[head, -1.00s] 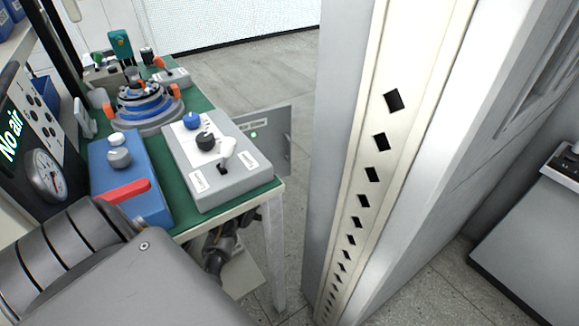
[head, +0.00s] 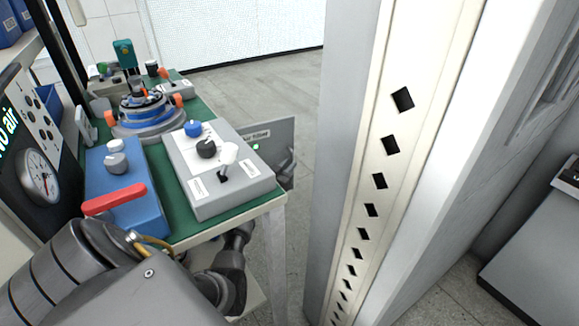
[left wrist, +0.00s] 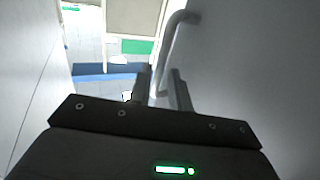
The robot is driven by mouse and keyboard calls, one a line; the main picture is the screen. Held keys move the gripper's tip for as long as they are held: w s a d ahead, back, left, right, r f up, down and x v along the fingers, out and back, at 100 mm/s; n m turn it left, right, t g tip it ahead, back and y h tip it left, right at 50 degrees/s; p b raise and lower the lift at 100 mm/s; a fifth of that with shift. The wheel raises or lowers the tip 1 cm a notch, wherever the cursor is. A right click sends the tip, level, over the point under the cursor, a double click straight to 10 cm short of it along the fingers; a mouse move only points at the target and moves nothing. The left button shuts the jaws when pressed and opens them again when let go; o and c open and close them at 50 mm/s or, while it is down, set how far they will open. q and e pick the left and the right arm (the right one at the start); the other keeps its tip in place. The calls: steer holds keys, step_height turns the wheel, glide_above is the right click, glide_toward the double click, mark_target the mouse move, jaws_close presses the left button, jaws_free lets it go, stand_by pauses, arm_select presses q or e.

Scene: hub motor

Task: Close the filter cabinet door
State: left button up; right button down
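The filter cabinet door (head: 281,151) is most likely the grey panel with a label beyond the right edge of the workbench in the head view; it stands out from the bench, and the bench hides its lower part. In the left wrist view a grey panel (left wrist: 245,75) fills the right side and carries a curved bar handle (left wrist: 172,40). My left gripper (left wrist: 162,88) has its fingers apart, with the lower end of the handle appearing between them; contact cannot be told. In the head view my left arm reaches below the bench top, and its fingers are hidden. My right gripper is out of view.
The green-topped workbench (head: 195,232) holds a grey control box (head: 222,175), a blue box with a red lever (head: 115,200) and a round blue hub assembly (head: 148,112). A tall pale post (head: 345,150) with diamond holes stands close on the right. Open floor lies behind.

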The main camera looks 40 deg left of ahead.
arm_select(q)
steer(key=shift+w+a, duration=0.1)
steer(key=shift+w, duration=0.55)
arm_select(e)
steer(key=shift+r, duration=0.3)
arm_select(q)
jaws_close()
steer(key=shift+w+f, duration=0.1)
steer(key=shift+w, duration=0.05)
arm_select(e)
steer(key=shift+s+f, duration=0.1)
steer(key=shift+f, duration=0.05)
